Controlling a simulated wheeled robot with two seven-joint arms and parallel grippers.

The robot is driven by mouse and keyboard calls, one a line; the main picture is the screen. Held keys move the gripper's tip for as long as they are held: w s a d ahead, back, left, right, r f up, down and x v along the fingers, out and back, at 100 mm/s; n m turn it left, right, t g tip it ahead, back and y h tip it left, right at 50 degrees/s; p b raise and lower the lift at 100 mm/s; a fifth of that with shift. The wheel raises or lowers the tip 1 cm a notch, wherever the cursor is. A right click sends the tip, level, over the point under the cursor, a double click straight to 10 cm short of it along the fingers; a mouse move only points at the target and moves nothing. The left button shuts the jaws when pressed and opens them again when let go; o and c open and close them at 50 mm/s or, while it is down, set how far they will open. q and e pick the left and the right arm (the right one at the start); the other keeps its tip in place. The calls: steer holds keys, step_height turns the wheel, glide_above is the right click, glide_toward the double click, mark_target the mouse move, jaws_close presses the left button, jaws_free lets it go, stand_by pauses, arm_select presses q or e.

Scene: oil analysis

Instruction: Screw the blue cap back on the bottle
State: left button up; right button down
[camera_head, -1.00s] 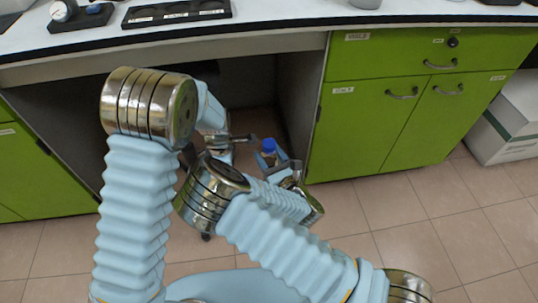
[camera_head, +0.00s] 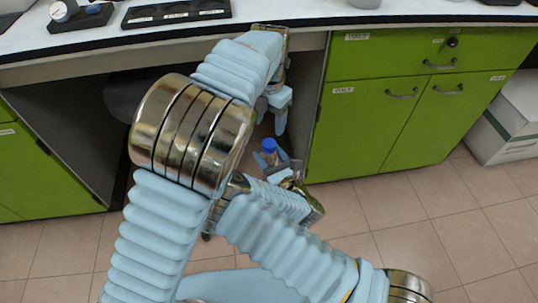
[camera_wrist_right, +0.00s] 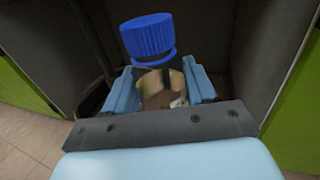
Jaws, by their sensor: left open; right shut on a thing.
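The blue cap (camera_head: 269,145) sits at the top of the bottle (camera_head: 271,158), upright in front of the desk's knee space. In the right wrist view, the ribbed cap (camera_wrist_right: 147,35) shows above a blue ring, with the brownish bottle body (camera_wrist_right: 163,88) below. I cannot tell how tightly the cap is seated. My right gripper (camera_wrist_right: 163,88) is shut on the bottle, one finger on each side. My left gripper (camera_head: 272,116) is open and empty, pointing down above the cap and apart from it. The bottle's lower part is hidden by my right gripper.
The white desk top (camera_head: 290,18) runs across the back, close to my left wrist. A black tray (camera_head: 176,14) lies on it. Green cabinets (camera_head: 385,120) stand to the right of the dark knee space.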

mark_target(269, 143)
arm_select(q)
steer(key=shift+f, duration=0.1)
steer(key=shift+f, duration=3.95)
steer(key=shift+c, duration=0.3)
